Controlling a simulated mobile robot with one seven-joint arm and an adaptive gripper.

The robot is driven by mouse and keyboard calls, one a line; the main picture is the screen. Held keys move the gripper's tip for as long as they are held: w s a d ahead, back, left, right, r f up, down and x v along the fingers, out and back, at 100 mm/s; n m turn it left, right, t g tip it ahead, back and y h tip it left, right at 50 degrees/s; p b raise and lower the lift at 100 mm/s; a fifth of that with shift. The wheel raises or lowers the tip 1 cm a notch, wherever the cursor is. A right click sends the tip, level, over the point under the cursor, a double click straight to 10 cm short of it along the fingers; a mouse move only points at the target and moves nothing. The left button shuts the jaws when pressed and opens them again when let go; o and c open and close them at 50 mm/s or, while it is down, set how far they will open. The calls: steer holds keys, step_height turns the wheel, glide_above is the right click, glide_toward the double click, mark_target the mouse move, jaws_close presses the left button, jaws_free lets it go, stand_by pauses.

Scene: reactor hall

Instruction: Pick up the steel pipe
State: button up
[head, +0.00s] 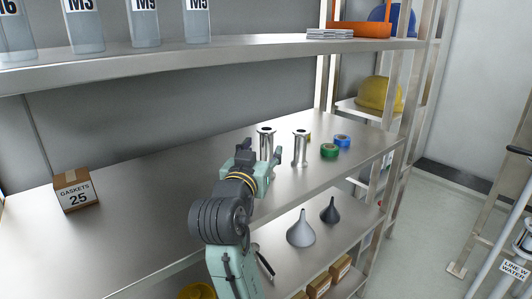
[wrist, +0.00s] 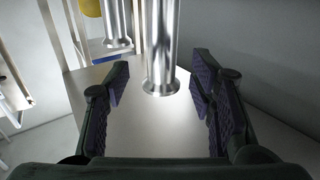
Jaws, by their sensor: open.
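Two upright steel pipes with flanged ends stand side by side on the middle shelf. The left pipe (head: 266,143) is directly ahead of my gripper (head: 256,160). In the wrist view this pipe (wrist: 162,45) appears between the two fingers of my gripper (wrist: 158,75), with its lower flange on the shelf and its top out of frame. My gripper is open, and I see no contact with the pipe. The second pipe (head: 300,147) stands to the right; in the wrist view it (wrist: 117,25) shows farther off, to the left.
Green tape (head: 329,151) and blue tape (head: 342,141) lie right of the pipes. A gaskets box (head: 76,190) sits at the left of the middle shelf (head: 150,200). An upper shelf (head: 240,50) overhangs; funnels (head: 301,230) stand below. The shelf between box and arm is clear.

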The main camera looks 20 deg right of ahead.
mark_target(265, 147)
steer(key=p+x, duration=0.1)
steer(key=x, duration=0.4)
steer(key=shift+w+f+p, duration=0.15)
steer(key=shift+f+p, duration=0.05)
steer(key=shift+p, duration=0.15)
jaws_close()
stand_by(0.3)
